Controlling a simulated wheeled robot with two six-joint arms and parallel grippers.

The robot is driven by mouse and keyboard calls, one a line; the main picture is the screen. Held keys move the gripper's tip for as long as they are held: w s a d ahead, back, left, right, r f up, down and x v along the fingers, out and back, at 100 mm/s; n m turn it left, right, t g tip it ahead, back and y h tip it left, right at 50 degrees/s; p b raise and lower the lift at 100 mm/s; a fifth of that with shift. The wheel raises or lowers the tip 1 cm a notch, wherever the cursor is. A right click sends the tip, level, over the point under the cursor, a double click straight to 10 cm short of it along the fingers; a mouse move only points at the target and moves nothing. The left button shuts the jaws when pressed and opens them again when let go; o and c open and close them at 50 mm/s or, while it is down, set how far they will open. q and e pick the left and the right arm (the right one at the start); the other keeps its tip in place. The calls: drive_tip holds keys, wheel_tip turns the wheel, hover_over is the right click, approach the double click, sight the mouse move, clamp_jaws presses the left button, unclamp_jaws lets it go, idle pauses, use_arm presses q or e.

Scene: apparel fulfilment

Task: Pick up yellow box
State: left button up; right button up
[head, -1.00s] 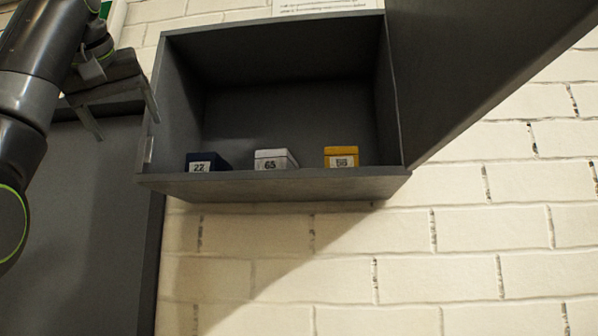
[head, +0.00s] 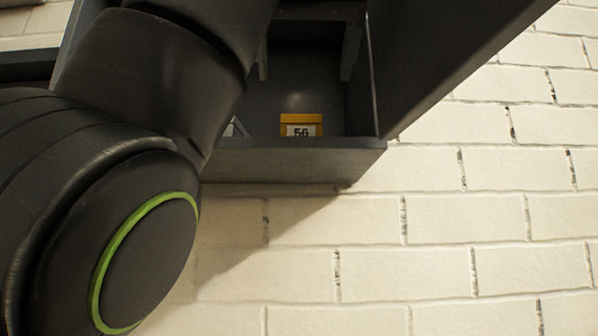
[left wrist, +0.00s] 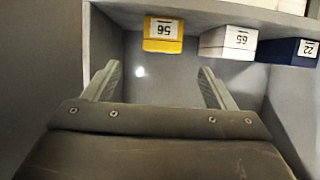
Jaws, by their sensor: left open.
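The yellow box (head: 300,118) with a white label reading 56 sits on the floor of the grey wall cabinet (head: 290,160), near its front edge. In the left wrist view the yellow box (left wrist: 163,46) appears upside down, ahead of the fingertips. My left gripper (head: 306,76) is open and empty inside the cabinet, its two fingers pointing down above the box and apart from it. In the left wrist view the gripper (left wrist: 160,70) has its fingers spread, with the box in line between them. My right gripper is not in view.
A white box (left wrist: 228,43) labelled 65 and a dark blue box (left wrist: 290,51) labelled 22 stand beside the yellow one. My left arm covers the cabinet's left part in the head view.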

sight(301, 132)
use_arm(q)
drive_tip(key=p+x, duration=0.1)
drive_tip(key=x, duration=0.6)
drive_tip(key=shift+w+d, duration=0.1)
drive_tip(key=shift+d, duration=0.05)
drive_tip(key=shift+a+p+x, duration=0.2)
drive_tip(key=shift+p+x, duration=0.05)
drive_tip(key=shift+x, duration=1.25)
drive_tip(key=shift+a+p+x, duration=0.15)
drive_tip(key=shift+p+x, duration=0.05)
drive_tip(key=shift+x, duration=1.3)
drive_tip(key=shift+s+d+r, duration=0.1)
drive_tip(key=shift+s+r, duration=0.1)
drive_tip(key=shift+s, duration=0.1)
drive_tip(key=c, duration=0.6)
drive_tip(key=shift+w, duration=0.1)
drive_tip(key=c, duration=0.5)
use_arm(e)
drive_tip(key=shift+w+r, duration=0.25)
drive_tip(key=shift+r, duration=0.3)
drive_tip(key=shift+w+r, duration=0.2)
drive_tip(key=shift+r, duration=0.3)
